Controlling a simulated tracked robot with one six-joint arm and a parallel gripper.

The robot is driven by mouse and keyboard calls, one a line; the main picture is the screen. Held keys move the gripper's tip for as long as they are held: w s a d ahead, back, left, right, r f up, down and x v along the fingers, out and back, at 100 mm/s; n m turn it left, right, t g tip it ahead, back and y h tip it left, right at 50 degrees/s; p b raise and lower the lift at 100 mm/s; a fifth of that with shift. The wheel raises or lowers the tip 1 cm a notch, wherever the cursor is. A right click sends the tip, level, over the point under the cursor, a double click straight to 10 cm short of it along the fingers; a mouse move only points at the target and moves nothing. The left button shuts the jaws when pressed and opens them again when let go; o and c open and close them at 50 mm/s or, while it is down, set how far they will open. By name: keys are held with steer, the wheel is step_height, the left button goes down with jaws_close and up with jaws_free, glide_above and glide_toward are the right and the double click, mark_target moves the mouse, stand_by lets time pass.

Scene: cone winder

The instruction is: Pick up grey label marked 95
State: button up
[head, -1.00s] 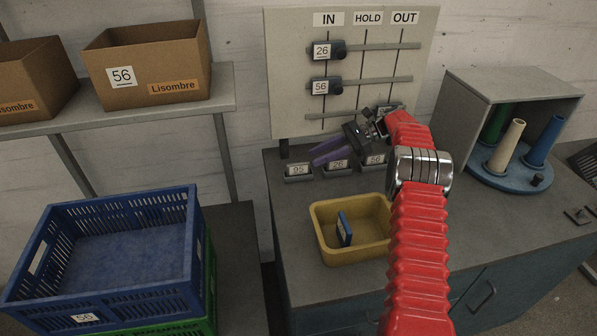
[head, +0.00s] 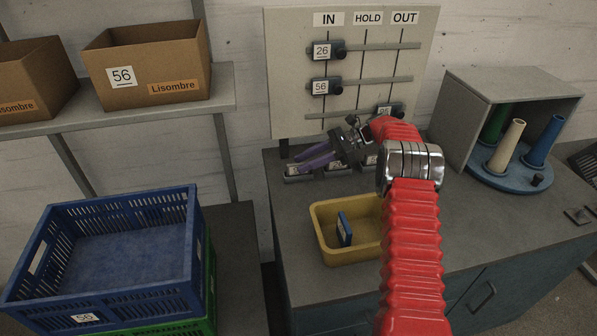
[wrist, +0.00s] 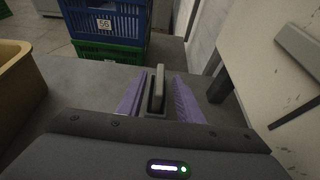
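The grey label marked 95 (head: 292,169) is at the left end of the row of label holders on the bench, partly covered by my purple fingers in the head view. My gripper (head: 308,162) reaches low over the row from the right. In the wrist view a thin grey label (wrist: 159,88) stands upright in its holder (wrist: 156,113), between the fingers of my gripper (wrist: 158,94). A gap shows on each side of it, so the fingers are open around it. The neighbouring labels are mostly hidden behind my gripper.
A yellow bin (head: 322,248) with a blue label (head: 344,229) stands in front of the row. The IN/HOLD/OUT board (head: 290,75) rises close behind. A blue crate (head: 110,292) is at the left, and a stand with cones (head: 505,148) is at the right.

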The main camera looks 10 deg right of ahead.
steer(key=shift+c, duration=0.2)
jaws_close()
steer(key=shift+r, duration=0.1)
stand_by(0.4)
step_height(320, 180, up, 7)
steer(key=shift+f, duration=0.2)
steer(key=shift+s+d+r, duration=0.1)
steer(key=shift+s+r, duration=0.05)
steer(key=shift+s, duration=0.05)
steer(key=s+d, duration=0.3)
steer(key=s, duration=0.5)
steer(key=s+d, duration=0.2)
steer(key=s, duration=0.6)
steer(key=shift+s+d, duration=0.3)
steer(key=shift+d, duration=0.1)
